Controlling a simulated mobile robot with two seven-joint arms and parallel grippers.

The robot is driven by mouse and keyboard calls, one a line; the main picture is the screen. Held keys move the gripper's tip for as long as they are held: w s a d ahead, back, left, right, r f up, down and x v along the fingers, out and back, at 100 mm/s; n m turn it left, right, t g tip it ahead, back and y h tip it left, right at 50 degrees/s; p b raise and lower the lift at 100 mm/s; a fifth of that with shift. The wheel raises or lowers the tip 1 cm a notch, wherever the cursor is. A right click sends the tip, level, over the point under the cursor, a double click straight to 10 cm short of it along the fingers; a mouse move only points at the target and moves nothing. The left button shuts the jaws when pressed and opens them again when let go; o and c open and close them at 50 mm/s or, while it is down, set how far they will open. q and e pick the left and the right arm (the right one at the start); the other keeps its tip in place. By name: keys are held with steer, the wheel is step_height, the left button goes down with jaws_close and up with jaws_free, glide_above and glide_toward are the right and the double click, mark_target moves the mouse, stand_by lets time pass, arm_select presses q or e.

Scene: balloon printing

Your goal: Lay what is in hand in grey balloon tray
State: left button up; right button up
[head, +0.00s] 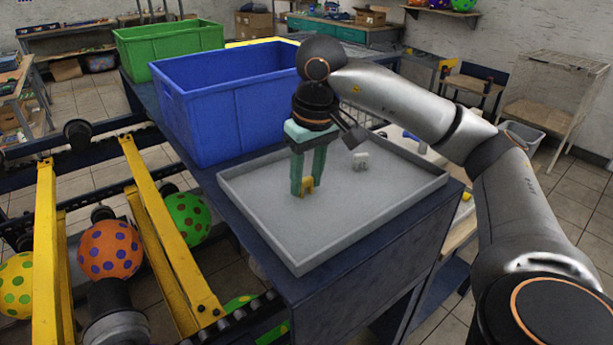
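The grey balloon tray (395,205) is a shallow, low-walled tray on a dark blue table. My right gripper (308,187) points down over its left half, with long teal fingers. A small yellow piece (307,186) sits between the fingertips and seems to fill the gap between them. It is low, at or just above the tray floor; I cannot tell if it touches. My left gripper is out of view.
A blue crate (215,115) stands just behind and left of the tray, with a green crate (170,43) beyond. At the left are yellow bars (160,225) and dotted balls, one orange (109,249) and one green (187,218). The tray's front part is clear.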

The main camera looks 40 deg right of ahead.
steer(key=o, duration=0.4)
steer(key=shift+c, duration=0.2)
step_height(320, 180, up, 12)
steer(key=s+p, duration=0.1)
steer(key=p, duration=0.2)
steer(key=shift+s+a+p, duration=0.15)
steer(key=shift+s+p, duration=0.2)
steer(key=shift+s, duration=0.05)
